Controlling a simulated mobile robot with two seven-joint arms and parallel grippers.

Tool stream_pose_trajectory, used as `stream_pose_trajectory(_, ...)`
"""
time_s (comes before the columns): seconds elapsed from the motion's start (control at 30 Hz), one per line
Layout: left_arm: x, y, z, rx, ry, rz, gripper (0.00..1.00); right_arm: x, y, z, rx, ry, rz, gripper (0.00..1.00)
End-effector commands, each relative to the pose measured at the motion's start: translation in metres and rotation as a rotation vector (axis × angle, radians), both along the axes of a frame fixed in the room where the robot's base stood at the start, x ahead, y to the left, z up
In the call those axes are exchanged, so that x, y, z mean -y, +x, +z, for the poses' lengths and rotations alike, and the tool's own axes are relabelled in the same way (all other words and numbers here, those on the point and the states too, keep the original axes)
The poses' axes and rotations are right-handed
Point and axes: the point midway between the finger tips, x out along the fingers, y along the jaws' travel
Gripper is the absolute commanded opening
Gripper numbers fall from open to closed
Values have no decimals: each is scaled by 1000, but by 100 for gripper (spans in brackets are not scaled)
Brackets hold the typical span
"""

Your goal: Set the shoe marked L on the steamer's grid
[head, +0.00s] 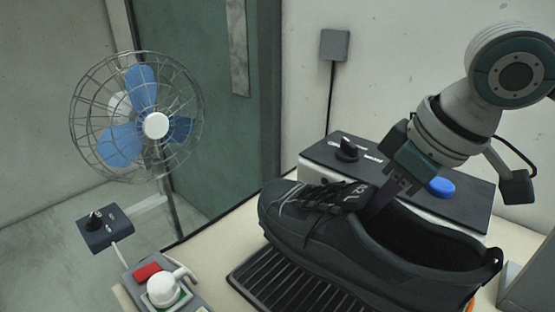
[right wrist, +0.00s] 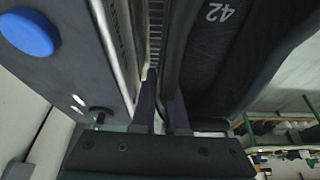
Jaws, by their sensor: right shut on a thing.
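A black lace-up shoe (head: 330,245) is over the steamer's grid (head: 262,278), toe to the left and heel to the right. White marks that seem to include an L show on its tongue. Whether its sole touches the grid cannot be told. My right gripper (head: 383,200) is shut on the shoe's far side edge by the opening. In the right wrist view, the shoe's wall runs between the fingers (right wrist: 161,115), and the insole (right wrist: 225,40) carries a white 42. The steamer's box (head: 465,195) stands just behind the shoe. My left gripper is out of view.
The steamer has a black knob (head: 347,149) and a blue button (head: 441,187) near my right gripper. A small device with a red button (head: 147,271) and white knob sits at the table's left. A blue-bladed fan (head: 155,125) stands beyond the table (head: 215,252).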

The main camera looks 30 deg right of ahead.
Motion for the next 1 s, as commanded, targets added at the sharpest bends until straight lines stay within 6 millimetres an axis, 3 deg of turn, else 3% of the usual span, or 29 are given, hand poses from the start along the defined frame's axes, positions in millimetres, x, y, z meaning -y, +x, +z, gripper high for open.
stream_pose_trajectory(0.03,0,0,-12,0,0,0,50,0,1,-10,3,0,0,0)
stream_pose_trajectory(0.53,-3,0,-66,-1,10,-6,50,0,1,-52,4,0,0,0)
stream_pose_trajectory(1.0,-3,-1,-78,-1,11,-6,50,0,1,-98,0,2,-1,0)
